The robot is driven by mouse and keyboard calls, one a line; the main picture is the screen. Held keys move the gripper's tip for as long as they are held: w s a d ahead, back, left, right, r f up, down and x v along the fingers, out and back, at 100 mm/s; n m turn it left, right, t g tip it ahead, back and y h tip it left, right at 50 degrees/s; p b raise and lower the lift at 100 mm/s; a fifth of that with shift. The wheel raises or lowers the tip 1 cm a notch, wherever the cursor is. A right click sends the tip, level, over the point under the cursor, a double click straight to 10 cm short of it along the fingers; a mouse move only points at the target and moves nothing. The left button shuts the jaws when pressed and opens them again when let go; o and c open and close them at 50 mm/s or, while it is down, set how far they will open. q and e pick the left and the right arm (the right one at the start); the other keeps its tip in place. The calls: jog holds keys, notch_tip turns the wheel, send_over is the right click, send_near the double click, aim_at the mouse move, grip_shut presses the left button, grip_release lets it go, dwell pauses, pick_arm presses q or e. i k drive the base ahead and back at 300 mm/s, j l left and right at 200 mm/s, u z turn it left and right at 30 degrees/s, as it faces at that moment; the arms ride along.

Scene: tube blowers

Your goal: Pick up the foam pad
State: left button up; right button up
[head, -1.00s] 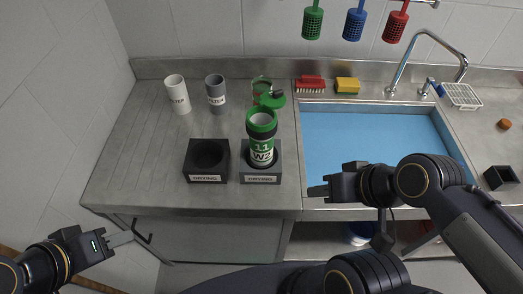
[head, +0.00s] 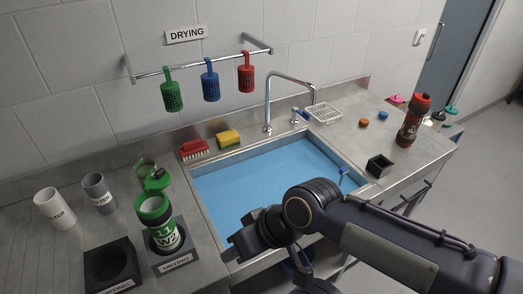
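I cannot tell for certain which thing is the foam pad. A yellow sponge-like block (head: 229,137) lies behind the sink. My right gripper (head: 231,252) is over the sink's front left edge, well apart from all three. Its fingers are seen edge-on, so its opening is unclear. My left gripper is out of view.
A red bottle (head: 413,120) and black box (head: 379,167) stand right. The tap (head: 268,100) rises behind the sink.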

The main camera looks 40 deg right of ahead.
aim_at(382, 115)
jog(key=z, duration=2.45)
jog(key=i+l+z, duration=0.6)
jog(key=i+z, duration=0.35)
jog(key=i+l, duration=0.15)
jog(key=i, duration=0.55)
jog(key=i+l, duration=0.15)
jog(key=i, duration=0.55)
jog(key=i+u, duration=0.95)
jog(key=i+l+u, duration=0.25)
jog(key=u, duration=0.25)
jog(key=i+l+u, duration=0.3)
jog(key=l+u, duration=0.15)
